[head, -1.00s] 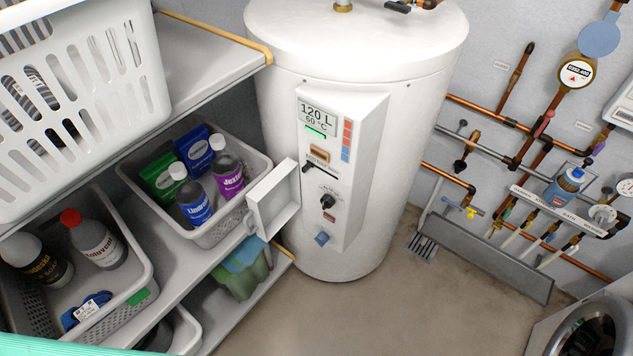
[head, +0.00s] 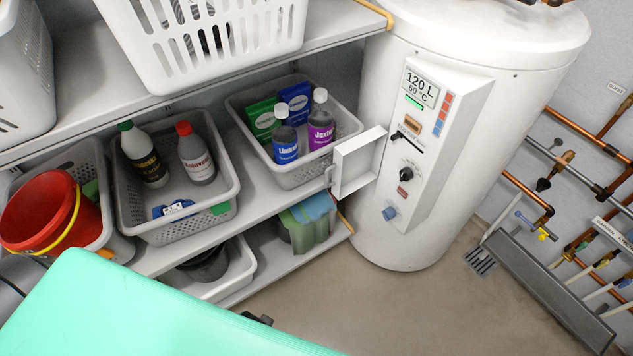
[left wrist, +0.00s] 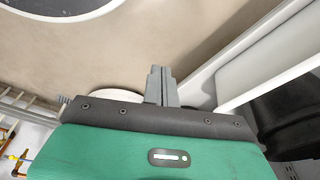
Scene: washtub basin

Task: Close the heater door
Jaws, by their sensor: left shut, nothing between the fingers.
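The white water heater (head: 465,75) stands right of the shelves in the head view. Its small white door (head: 358,163) stands open, swung out to the left of the raised control panel (head: 438,135). The panel shows a display, a slider and knobs. My left gripper (left wrist: 161,85) is shut and empty in the left wrist view, its grey fingers together over the floor. In the head view my teal arm covers the lower left, well below and left of the door. My right gripper is in neither view.
Shelves on the left hold baskets; one with bottles and boxes (head: 291,178) sits close to the door. A red bucket (head: 48,212) stands far left. Copper pipes (head: 525,190) run along the right wall. The floor (head: 395,310) before the heater is clear.

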